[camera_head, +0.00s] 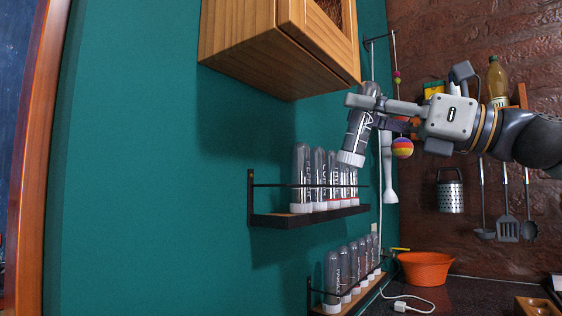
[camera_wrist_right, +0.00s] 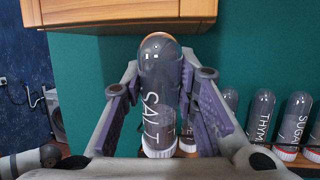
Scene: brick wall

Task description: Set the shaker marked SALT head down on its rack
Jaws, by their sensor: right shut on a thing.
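The SALT shaker (camera_head: 356,138) is a clear, dark-looking tube with a rounded end and a white head. My right gripper (camera_head: 372,118) is shut on it, in the air above and right of the upper rack. The shaker tilts slightly, white head down. In the wrist view, the shaker (camera_wrist_right: 160,85) shows its SALT lettering between the fingers of my right gripper (camera_wrist_right: 163,100). The dark upper wall rack (camera_head: 285,219) holds several similar shakers (camera_head: 302,175), heads down. Its left end has bare shelf. My left gripper is not in view.
A wooden cabinet (camera_head: 285,45) hangs just above the rack, near my right gripper. A lower rack (camera_head: 350,303) holds more shakers (camera_head: 333,275). A striped ball (camera_head: 402,147) hangs near the gripper. An orange bowl (camera_head: 425,270) stands on the counter.

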